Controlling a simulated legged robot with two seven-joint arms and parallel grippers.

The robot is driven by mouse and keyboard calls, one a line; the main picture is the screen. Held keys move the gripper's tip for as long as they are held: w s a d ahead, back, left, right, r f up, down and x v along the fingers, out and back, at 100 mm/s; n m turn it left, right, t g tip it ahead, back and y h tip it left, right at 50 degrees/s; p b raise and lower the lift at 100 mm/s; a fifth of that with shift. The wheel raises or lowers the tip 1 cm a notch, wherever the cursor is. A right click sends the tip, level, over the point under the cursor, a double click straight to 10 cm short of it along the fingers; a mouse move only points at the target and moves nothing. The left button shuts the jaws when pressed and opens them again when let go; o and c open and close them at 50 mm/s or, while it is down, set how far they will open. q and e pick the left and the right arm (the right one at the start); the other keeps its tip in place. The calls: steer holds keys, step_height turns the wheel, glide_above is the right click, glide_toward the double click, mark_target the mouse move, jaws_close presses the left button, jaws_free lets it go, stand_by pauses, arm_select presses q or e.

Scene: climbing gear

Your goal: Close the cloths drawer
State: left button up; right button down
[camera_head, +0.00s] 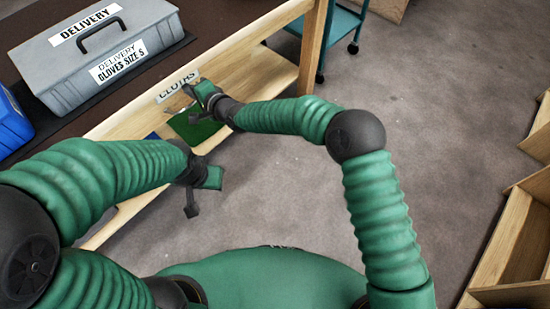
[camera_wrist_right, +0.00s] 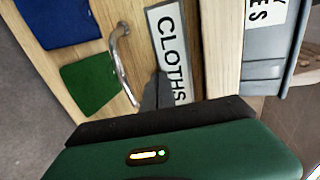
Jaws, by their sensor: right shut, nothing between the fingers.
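The cloths drawer's wooden front (camera_head: 140,115) carries a white CLOTHS label (camera_head: 178,88), also large in the right wrist view (camera_wrist_right: 170,55). A curved metal handle (camera_wrist_right: 122,60) is beside the label. My right gripper (camera_head: 190,95) is at the drawer front, near the label and handle. In the right wrist view its dark fingers (camera_wrist_right: 156,90) are together and empty, overlapping the label's edge; contact cannot be told. How far the drawer stands out is unclear. My left gripper (camera_head: 200,190) hangs lower, apart from the drawer; its jaw opening is unclear.
A green patch (camera_wrist_right: 90,85) and a blue one (camera_wrist_right: 58,20) lie beside the handle in the wrist view. A grey DELIVERY box (camera_head: 95,55) stands on the bench top. A teal cart (camera_head: 345,25) is behind; wooden shelving (camera_head: 505,240) is at right. Floor between is clear.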

steer(key=shift+w+a+r, duration=0.2)
steer(key=shift+w+r, duration=0.1)
